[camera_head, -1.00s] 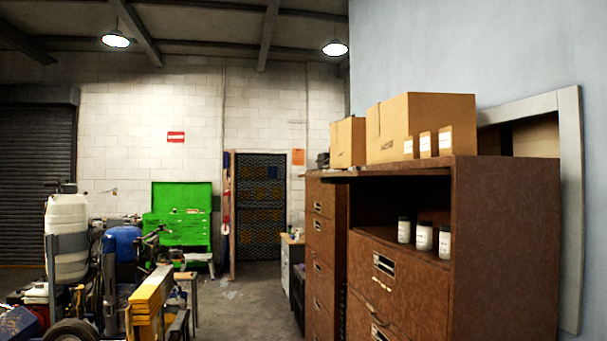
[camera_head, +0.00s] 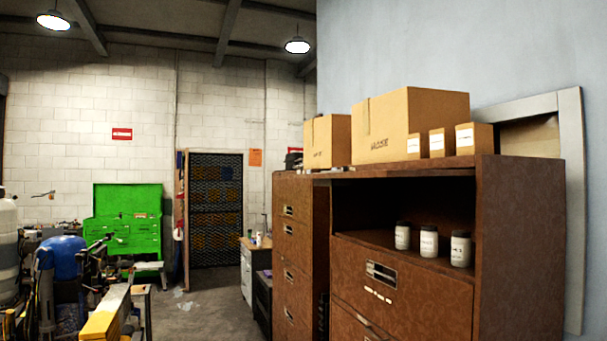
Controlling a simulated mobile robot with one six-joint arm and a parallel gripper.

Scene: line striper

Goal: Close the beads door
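A brown rust-patterned lateral cabinet (camera_head: 520,240) stands at the right. Its top compartment (camera_head: 375,205) is open at the front and dark inside. Several small white jars with dark lids, one of them a jar (camera_head: 428,241), stand in a row on its floor; their labels are too small to read. A thin panel edge (camera_head: 400,173) runs along the top of the opening; it may be the raised door, but I cannot tell. The drawer front (camera_head: 395,285) below is shut. No door hangs over the opening. My gripper is not in view.
Cardboard boxes (camera_head: 410,120) stand on the cabinet top. A second brown cabinet (camera_head: 297,235) stands beyond it. A yellow beam (camera_head: 105,315) and machinery with a blue tank (camera_head: 62,255) fill the lower left. Bare floor (camera_head: 205,310) lies between.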

